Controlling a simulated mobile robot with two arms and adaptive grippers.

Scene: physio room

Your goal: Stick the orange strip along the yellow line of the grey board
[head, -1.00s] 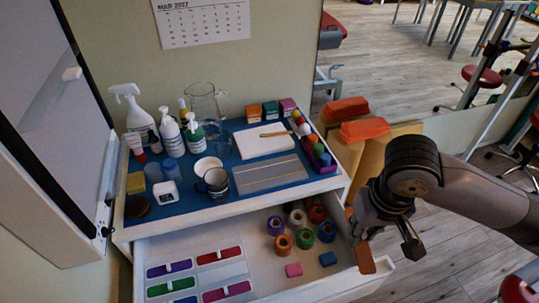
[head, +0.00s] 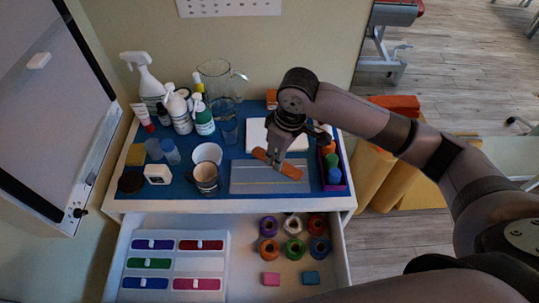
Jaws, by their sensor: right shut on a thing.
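The grey board (head: 245,182) lies flat on the blue top of the cabinet, with a thin yellow line (head: 258,183) running along it from left to right. My right gripper (head: 275,158) is shut on the orange strip (head: 286,169) and holds it over the upper right part of the board. The strip is tilted, its right end lower in the picture. I cannot tell whether it touches the board. It hides a little of the board and perhaps some of the line. My left gripper is not in view.
A mug (head: 206,177) stands close left of the board. A purple bin of coloured rolls (head: 333,170) is close right. A white pad (head: 256,133) lies behind. Below, the open drawer (head: 252,270) holds tape rolls and a tray of coloured strips (head: 175,265). Bottles and a jug stand at back left.

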